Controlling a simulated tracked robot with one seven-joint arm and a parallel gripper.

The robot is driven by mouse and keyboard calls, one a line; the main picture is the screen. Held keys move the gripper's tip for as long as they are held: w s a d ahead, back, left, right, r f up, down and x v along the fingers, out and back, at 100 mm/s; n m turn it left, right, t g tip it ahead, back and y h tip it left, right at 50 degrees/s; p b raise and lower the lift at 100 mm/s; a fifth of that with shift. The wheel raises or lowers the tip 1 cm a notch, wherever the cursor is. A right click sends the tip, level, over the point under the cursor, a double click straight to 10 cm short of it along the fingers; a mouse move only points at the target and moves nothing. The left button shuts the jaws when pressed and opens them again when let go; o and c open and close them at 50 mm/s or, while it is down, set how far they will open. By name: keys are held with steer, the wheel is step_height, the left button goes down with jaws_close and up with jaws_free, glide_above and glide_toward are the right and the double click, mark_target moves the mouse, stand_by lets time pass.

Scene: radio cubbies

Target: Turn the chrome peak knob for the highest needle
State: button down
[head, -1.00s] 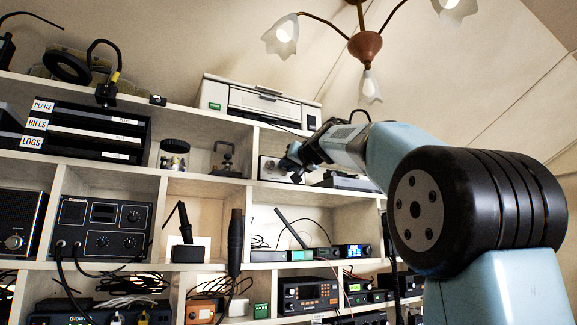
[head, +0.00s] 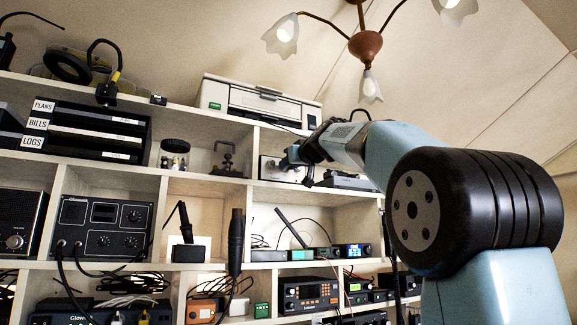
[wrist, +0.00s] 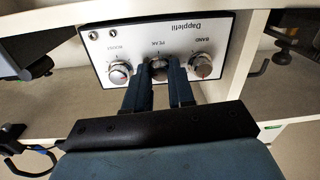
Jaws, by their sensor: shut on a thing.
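The white-fronted box, labelled Dapplefil (wrist: 188,30), appears upside down in the wrist view and sits in an upper cubby in the head view (head: 270,171). Its chrome peak knob (wrist: 158,66) is the middle one of three round controls under the PEAK label. My gripper (wrist: 160,75) is shut on this knob, with a dark finger on each side; the fingers hide part of it. In the head view my gripper (head: 288,161) reaches the box front from the right. I see no needle clearly in either view.
The band knob (wrist: 200,65) is close beside one finger. The cubby's white upright (wrist: 247,60) stands near. A dark device (head: 345,181) lies right of the box in the head view.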

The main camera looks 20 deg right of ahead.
steer(key=shift+f+n, duration=0.1)
steer(key=shift+n, duration=0.4)
steer(key=c, duration=1.2)
jaws_free()
steer(key=shift+c, duration=0.2)
steer(key=v, duration=1.3)
steer(key=shift+s, duration=0.4)
